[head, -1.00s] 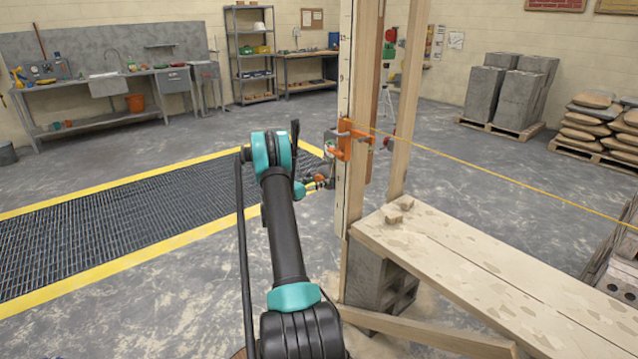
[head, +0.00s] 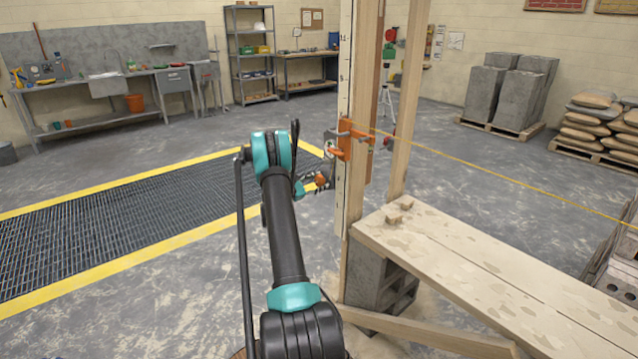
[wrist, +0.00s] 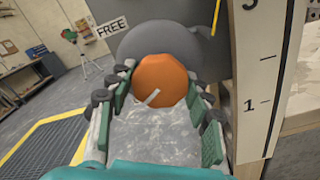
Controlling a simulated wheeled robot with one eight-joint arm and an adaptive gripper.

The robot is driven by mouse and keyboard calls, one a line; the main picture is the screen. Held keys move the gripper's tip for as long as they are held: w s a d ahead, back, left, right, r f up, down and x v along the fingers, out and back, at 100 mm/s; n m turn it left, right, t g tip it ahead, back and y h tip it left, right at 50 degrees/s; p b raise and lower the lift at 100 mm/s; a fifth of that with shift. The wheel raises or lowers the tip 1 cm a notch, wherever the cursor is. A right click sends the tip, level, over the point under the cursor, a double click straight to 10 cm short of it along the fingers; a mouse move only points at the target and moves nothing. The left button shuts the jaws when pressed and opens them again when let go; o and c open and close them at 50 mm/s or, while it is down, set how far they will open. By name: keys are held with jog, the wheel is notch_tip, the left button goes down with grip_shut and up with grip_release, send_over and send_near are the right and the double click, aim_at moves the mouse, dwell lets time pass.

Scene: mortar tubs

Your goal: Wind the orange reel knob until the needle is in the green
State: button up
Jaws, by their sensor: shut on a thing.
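The orange reel knob (wrist: 160,78) is in the middle of the wrist view, round, with a short pale mark on its face. My gripper (wrist: 158,92) is shut on it, green finger pads on its left and right sides. The grey reel body (wrist: 200,45) is behind the knob. In the head view my gripper (head: 311,186) is at the left side of the timber post, below an orange clamp (head: 345,138), with the knob (head: 321,180) small between its fingers. I cannot make out the needle or a green zone in either view.
The marked post (head: 344,100) stands right beside my gripper; its scale (wrist: 262,75) shows in the wrist view. A yellow line (head: 500,180) runs right from the clamp above a plank platform (head: 460,255). A "FREE" sign (wrist: 111,28) shows at upper left. Floor is open to the left.

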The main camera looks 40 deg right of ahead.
jog(key=shift+m, duration=2)
jog(key=o, duration=1.2)
jog(key=shift+a, duration=0.1)
jog(key=s+a, duration=0.1)
jog(key=a, duration=1.1)
